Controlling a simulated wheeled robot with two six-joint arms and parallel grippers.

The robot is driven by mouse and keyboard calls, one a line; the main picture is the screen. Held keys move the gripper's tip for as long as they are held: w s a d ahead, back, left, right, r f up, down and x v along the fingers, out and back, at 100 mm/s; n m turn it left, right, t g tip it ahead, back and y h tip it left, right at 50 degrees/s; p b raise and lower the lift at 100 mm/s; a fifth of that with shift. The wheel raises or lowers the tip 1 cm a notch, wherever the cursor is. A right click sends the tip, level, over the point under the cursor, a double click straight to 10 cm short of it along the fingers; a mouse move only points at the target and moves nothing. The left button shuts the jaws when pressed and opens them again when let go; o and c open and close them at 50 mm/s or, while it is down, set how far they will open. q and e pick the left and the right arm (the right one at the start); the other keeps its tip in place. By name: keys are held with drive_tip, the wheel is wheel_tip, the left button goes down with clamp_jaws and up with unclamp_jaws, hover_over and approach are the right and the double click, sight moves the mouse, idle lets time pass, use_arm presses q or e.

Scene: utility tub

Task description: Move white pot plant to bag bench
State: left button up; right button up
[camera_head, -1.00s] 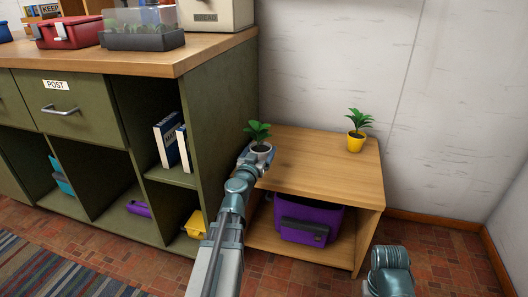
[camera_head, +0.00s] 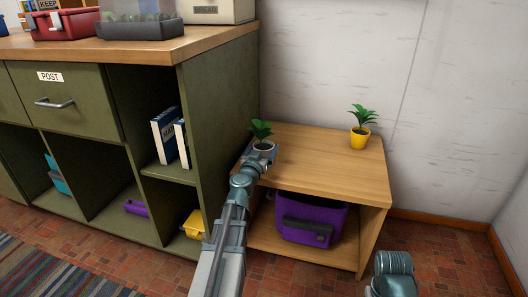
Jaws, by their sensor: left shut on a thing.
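The white pot plant (camera_head: 263,145) has green leaves and is at the left end of the low wooden bench (camera_head: 320,170). My left gripper (camera_head: 259,152) is shut on its pot from the near side, and the gripper and arm hide part of the pot. I cannot tell whether the pot touches the bench top or hangs just above it. My right arm shows at the bottom right; its gripper is not in view.
A yellow pot plant (camera_head: 360,138) stands at the bench's back right. A purple bag or bin (camera_head: 310,218) sits on the shelf below. The green cabinet (camera_head: 222,125) rises close on the left. The middle of the bench top is clear.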

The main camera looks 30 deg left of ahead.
use_arm(q)
drive_tip(key=shift+f, duration=0.1)
drive_tip(key=o, duration=1.4)
drive_tip(key=shift+c, duration=0.2)
use_arm(e)
drive_tip(key=shift+f, duration=0.1)
